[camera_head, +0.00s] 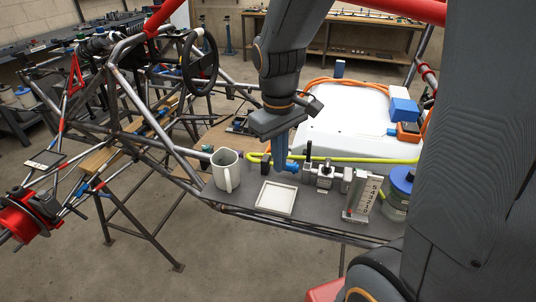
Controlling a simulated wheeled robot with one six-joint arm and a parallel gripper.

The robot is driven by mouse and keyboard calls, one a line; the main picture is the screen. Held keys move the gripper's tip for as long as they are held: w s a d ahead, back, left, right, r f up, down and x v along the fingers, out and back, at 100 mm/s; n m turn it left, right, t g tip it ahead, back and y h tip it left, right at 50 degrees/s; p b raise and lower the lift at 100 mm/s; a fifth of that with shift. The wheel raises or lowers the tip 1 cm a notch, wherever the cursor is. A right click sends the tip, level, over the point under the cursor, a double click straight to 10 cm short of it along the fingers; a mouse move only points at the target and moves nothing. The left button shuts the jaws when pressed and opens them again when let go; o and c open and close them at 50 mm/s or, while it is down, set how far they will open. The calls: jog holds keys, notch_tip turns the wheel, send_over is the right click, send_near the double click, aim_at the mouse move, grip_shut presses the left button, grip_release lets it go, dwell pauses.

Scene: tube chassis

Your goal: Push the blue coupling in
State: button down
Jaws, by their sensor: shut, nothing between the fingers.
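The blue coupling (292,166) is small and lies on the grey shelf at the left end of a row of metal fittings (325,175). My gripper (281,165) points down from above with its blue fingers shut and empty. The fingertips are just left of the coupling, overlapping its left edge in this view. I cannot tell whether they touch it. How deep the coupling sits in the fitting is too small to tell.
A grey mug (221,172) and a shallow white tray (275,197) stand left and in front. A labelled gauge block (362,198) and a blue-lidded jar (397,195) are at right. A yellow hose (350,159) and a white case (345,125) lie behind.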

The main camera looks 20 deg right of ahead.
aim_at(291, 167)
jog(key=w+r+n+g+h, duration=0.2)
jog(key=w+r+n, duration=0.3)
jog(key=w+n, duration=0.25)
jog(key=shift+m, duration=0.25)
jog(key=x, duration=0.3)
jog(key=p+x, duration=0.1)
jog(key=x, duration=0.2)
jog(key=a+x, duration=0.1)
jog(key=x, duration=0.2)
jog(key=shift+w+d+f, duration=0.15)
jog(key=shift+f, duration=0.25)
jog(key=shift+p, duration=0.3)
